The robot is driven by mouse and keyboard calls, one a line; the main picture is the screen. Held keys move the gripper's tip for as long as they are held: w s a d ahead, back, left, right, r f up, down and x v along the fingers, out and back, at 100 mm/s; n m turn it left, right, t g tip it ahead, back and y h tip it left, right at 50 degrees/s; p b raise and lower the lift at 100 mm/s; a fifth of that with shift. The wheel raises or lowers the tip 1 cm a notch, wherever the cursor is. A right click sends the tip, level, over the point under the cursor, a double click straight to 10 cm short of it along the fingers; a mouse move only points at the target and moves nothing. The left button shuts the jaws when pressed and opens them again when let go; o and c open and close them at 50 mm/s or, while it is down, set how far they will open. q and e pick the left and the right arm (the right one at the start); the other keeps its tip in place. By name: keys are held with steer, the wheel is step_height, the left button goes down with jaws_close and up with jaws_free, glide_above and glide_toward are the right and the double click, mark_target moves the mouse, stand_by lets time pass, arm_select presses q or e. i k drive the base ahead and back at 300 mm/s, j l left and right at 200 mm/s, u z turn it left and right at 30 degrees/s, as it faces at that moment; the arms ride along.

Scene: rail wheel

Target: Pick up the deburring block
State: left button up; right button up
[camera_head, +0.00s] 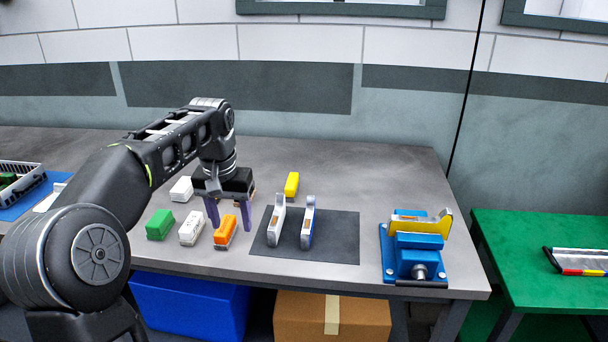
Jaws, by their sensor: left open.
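Several small blocks lie on the grey workbench (370,170): an orange block (225,231) with a grey underside, a green block (160,225), two white blocks (191,228) (181,190) and a yellow block (292,185). No label shows which one is the deburring block. My left gripper (230,216) points down with its purple fingers open, at the back end of the orange block. The fingers appear to stand on either side of it. Whether they touch it, I cannot tell. The gripper partly hides what lies behind it. My right gripper is out of view.
Two upright grey-white parts (277,222) (308,224) stand on a dark mat (340,240). A blue vise (412,258) holds a yellow piece (420,224) at the right. A grey basket (22,176) is at the far left. A green table (530,235) stands right.

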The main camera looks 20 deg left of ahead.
mark_target(291, 188)
steer(key=i, duration=0.95)
